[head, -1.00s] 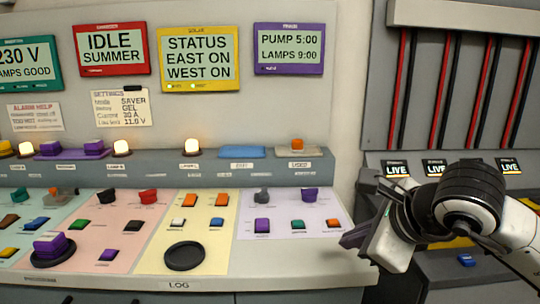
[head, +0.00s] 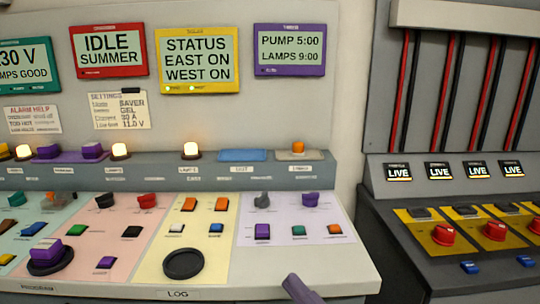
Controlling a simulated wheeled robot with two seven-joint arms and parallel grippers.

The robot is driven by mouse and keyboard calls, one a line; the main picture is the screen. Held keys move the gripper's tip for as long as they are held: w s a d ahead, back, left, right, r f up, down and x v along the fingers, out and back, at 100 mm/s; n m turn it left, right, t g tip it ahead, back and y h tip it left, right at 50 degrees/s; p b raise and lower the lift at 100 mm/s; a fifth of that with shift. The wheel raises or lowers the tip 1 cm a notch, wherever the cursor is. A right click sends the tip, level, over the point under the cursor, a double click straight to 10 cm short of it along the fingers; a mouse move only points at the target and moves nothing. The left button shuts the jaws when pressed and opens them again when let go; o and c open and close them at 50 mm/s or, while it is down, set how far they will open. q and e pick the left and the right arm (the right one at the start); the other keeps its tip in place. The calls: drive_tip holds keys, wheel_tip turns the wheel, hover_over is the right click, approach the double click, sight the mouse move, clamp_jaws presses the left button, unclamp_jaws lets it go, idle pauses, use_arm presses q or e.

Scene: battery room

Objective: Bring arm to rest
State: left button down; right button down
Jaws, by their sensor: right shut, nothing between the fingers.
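The tip of my right gripper (head: 302,289) shows at the bottom edge of the head view, in front of the control desk's (head: 345,273) front edge. It is shut and empty, and the rest of my right arm is out of the picture. My left gripper is not in view.
The desk carries coloured switches, knobs, a dark round ring (head: 183,264) and a purple button (head: 47,250). At the right stands a dark cabinet (head: 395,270) with red rotary switches (head: 443,235) and LIVE labels. Display panels (head: 198,60) hang on the wall. The space above the desk is clear.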

drive_tip(key=d+f+m+h, duration=0.6)
drive_tip(key=f+m+h, duration=0.3)
drive_tip(key=f, duration=0.4)
drive_tip(key=s+d+f+m+g+h, duration=0.1)
drive_tip(key=s+f+m+g, duration=0.3)
drive_tip(key=s+f, duration=0.4)
drive_tip(key=s+d+f+m+g+h, duration=0.1)
drive_tip(key=s+d+f+m+g, duration=0.2)
drive_tip(key=s+f, duration=0.6)
wheel_tip(320, 180, down, 4)
drive_tip(key=shift+s+d+f+m+g, duration=0.15)
drive_tip(key=shift+s+d+m+g, duration=0.25)
drive_tip(key=shift+m, duration=0.7)
drive_tip(key=shift+w, duration=0.1)
